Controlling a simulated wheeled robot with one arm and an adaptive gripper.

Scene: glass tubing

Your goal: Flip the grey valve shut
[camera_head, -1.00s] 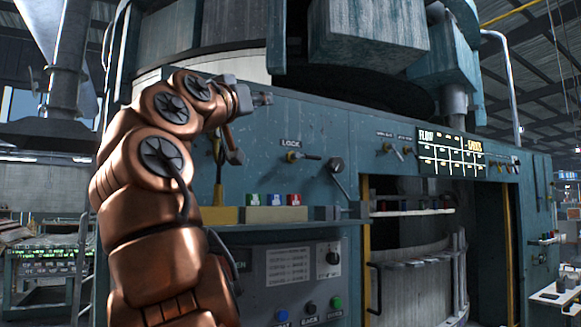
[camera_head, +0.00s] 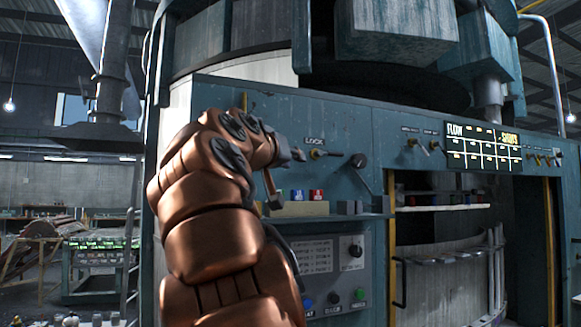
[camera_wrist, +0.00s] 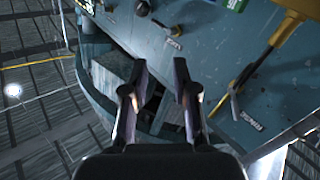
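Several small valves and levers sit on the blue-green machine front. I cannot tell for sure which is the grey valve. In the wrist view, a greyish lever (camera_wrist: 237,88) sits beside a yellow pipe, right of my gripper, and a small dark-handled valve (camera_wrist: 173,28) is above. My gripper (camera_wrist: 159,65) is open and empty, its fingers apart and touching no valve that I can see. In the head view my arm hides part of the panel.
A ledge (camera_head: 345,216) with coloured labelled blocks juts out below the valves. A lower control panel (camera_head: 335,265) has buttons and a knob. A lit FLOW board (camera_head: 483,147) and more valves (camera_head: 421,145) are to the right.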

